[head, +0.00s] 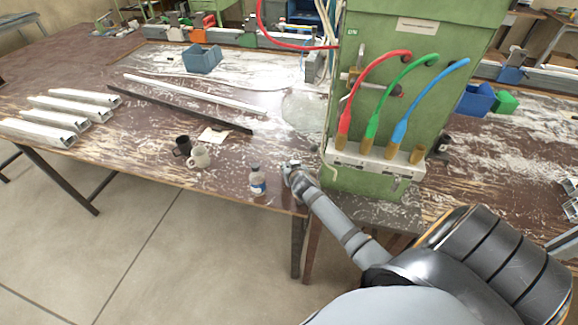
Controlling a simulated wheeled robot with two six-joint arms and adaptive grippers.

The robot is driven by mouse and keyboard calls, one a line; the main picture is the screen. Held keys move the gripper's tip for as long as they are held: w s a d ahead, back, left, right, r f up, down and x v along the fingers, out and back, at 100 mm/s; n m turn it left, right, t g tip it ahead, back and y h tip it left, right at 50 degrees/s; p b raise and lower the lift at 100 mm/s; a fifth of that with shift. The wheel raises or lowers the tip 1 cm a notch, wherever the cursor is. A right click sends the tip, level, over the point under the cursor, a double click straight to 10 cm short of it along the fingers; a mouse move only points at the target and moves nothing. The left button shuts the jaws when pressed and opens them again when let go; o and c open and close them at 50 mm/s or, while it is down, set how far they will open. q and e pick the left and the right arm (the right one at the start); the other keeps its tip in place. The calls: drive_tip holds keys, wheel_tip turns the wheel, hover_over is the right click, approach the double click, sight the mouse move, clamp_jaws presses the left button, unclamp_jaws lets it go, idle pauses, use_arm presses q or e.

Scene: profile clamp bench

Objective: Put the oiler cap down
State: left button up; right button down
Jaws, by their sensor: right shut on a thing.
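My right gripper (292,167) is at the front right corner of the brown bench (225,165), close to the green machine. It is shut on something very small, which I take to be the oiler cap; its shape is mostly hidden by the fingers. A small bottle with a blue and white label (257,183), perhaps the oiler, stands upright at the bench's front edge, just left of the gripper and apart from it. I cannot tell if its top is open. My left gripper is not in view.
A dark mug (183,145) and a cream mug (199,157) stand left of the bottle, near a paper (213,135). The green machine (410,80) with coloured hoses stands right of the gripper. Metal profiles (60,113) lie at left; a blue bin (203,59) sits behind.

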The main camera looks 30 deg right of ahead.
drive_tip(key=shift+f, duration=0.15)
drive_tip(key=c, duration=1.2)
unclamp_jaws()
drive_tip(key=shift+r, duration=0.2)
drive_tip(key=v, duration=1.2)
drive_tip(key=shift+r, duration=0.1)
